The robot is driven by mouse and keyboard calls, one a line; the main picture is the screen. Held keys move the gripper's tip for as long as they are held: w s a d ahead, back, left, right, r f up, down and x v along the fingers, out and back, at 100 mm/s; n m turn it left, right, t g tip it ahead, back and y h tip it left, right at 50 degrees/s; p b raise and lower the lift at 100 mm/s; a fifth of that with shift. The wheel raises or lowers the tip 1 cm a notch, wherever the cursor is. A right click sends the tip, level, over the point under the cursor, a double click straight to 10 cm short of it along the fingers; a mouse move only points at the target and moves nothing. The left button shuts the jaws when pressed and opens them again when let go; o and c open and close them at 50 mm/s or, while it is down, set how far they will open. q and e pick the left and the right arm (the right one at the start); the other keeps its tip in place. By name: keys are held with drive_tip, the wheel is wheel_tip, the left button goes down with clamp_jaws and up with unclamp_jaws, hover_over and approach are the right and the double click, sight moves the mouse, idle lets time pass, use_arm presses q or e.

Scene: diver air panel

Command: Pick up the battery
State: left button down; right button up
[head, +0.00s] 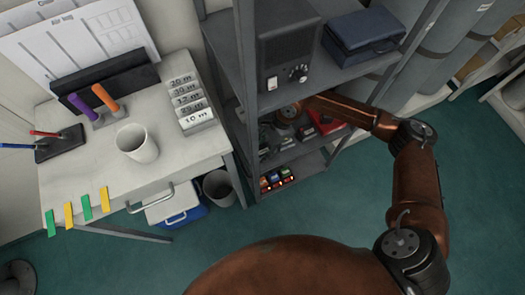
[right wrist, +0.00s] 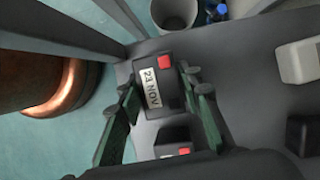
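A dark battery (right wrist: 158,92) with a white "23 NOV" label and a red patch sits on the grey shelf in the right wrist view. My right gripper (right wrist: 161,82) is open, with its green-padded fingers on either side of this battery. The fingertips are close to its sides; I cannot tell whether they touch. A second dark block with a red patch (right wrist: 172,150) lies nearer the wrist, partly hidden by the gripper. In the head view my right gripper (head: 284,126) reaches into the shelf and is hard to make out. My left gripper is out of view.
A white block (right wrist: 299,61) and a black block (right wrist: 303,134) stand to the right on the shelf. A shelf post and a grey bin (head: 218,187) are nearby. Small coloured units with red lights (head: 276,180) are on the lowest shelf. A desk with a white mug (head: 137,146) is at left.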

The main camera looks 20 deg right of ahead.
clamp_jaws()
drive_tip(key=shift+r, duration=0.1)
idle(0.3)
